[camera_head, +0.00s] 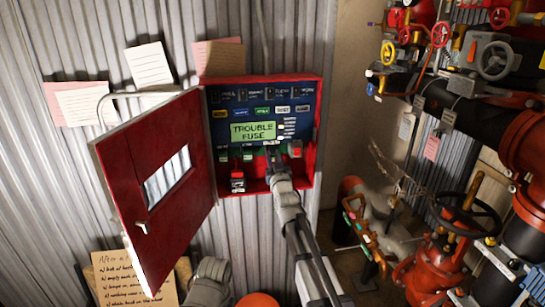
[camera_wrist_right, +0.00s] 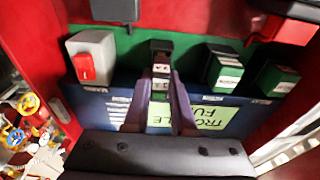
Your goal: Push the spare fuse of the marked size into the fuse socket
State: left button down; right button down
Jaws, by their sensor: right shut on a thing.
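The open red panel box (camera_head: 317,130) hangs on the corrugated wall, with a lit green display (camera_head: 253,131) reading "TROUBLE FUSE". My right gripper (camera_head: 272,160) reaches into its lower part. In the right wrist view, my right gripper (camera_wrist_right: 160,97) is shut on a small pale-labelled piece, which looks like the fuse (camera_wrist_right: 160,86). A black holder (camera_wrist_right: 161,50), apparently the fuse socket, stands right in line with it. The fuse meets or nearly meets this holder; I cannot tell how deep it sits.
Two green-labelled black blocks (camera_wrist_right: 225,70) and a grey block with a red switch (camera_wrist_right: 90,58) flank the holder. The red door (camera_head: 150,190) stands open at left. A red-and-black item (camera_head: 237,181) sits at the box's lower left. Pipes and valves (camera_head: 465,215) crowd the right.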

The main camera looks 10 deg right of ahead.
aim_at(273, 156)
jog(key=shift+s, duration=0.7)
jog(key=shift+w, duration=1.55)
dwell(1.2)
jog(key=shift+s, duration=0.35)
dwell(0.4)
jog(key=shift+s, duration=2.2)
jog(key=shift+w, duration=0.1)
jog(key=shift+w, duration=0.6)
jog(key=shift+w, duration=0.55)
dwell(0.4)
